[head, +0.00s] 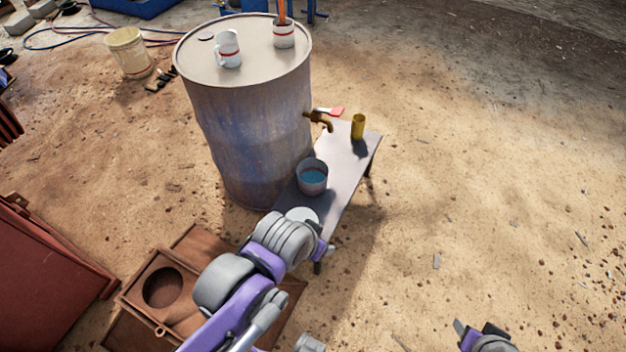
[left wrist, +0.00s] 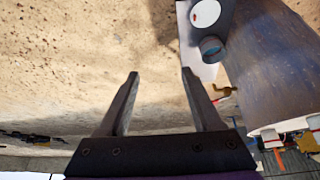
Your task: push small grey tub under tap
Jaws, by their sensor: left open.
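The small grey tub (head: 312,181), bluish inside, stands upright on a low narrow bench (head: 346,172) beside the drum. It also shows in the left wrist view (left wrist: 211,50). The brass tap (head: 318,117) with a red handle sticks out of the drum, farther back along the bench than the tub. My left gripper (left wrist: 160,73) is open and empty, apart from the tub; the arm hides it in the head view. My right gripper (head: 475,331) is partly in view at the bottom right, away from the bench; its jaw opening is unclear.
A white disc (head: 303,215) lies at the near end. The drum (head: 250,120) blocks the left side and carries mugs. A wooden box (head: 190,283) lies at the front left. The ground at right is open.

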